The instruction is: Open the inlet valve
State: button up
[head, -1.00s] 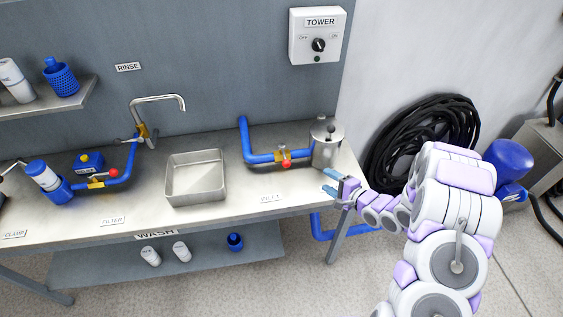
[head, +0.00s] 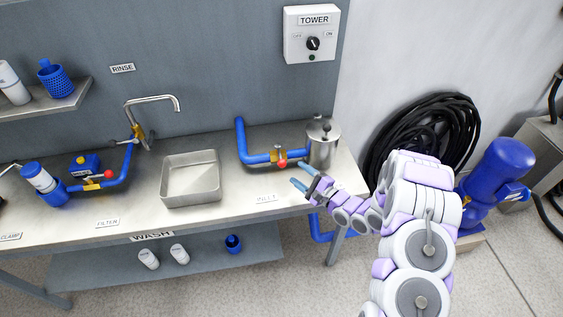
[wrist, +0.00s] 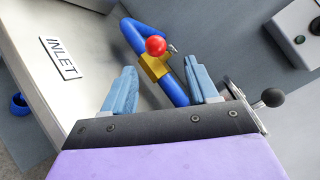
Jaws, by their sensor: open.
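The inlet valve (head: 278,155) is a brass body on a blue pipe (head: 242,138) at the right of the bench, with a red ball knob (head: 282,166) on the front of its handle. My gripper (head: 299,184) is open and empty over the bench's front edge, in front of and slightly right of the valve, apart from it. In the wrist view, the brass valve (wrist: 153,67) and red knob (wrist: 156,46) show beyond and between the two blue fingers (wrist: 160,88). The INLET label (wrist: 62,57) lies on the bench to the left.
A steel canister (head: 323,145) stands right of the valve, close to my gripper. A steel tray (head: 191,199) sits left. The filter valve (head: 93,184) with its own red knob is further left. The TOWER switch box (head: 312,35) hangs on the wall.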

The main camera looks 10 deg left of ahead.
aim_at(280, 161)
jog(key=x, duration=0.3)
jog(key=b+x, duration=0.1)
jog(key=x, duration=0.1)
jog(key=s+x, duration=0.1)
jog(key=x, duration=0.2)
jog(key=shift+w+a+f, duration=0.2)
jog(key=shift+w+a, duration=0.05)
jog(key=shift+a, duration=0.45)
jog(key=shift+w+a+b, duration=0.15)
jog(key=shift+w+b, duration=0.15)
jog(key=shift+b, duration=0.05)
jog(key=shift+w+r, duration=0.1)
jog(key=shift+w, duration=0.3)
jog(key=shift+a, duration=0.4)
jog(key=shift+c, duration=0.2)
jog(key=shift+a, duration=0.15)
jog(key=shift+c, duration=1.4)
jog(key=shift+d, duration=0.3)
jog(key=c, duration=0.5)
grip_shut()
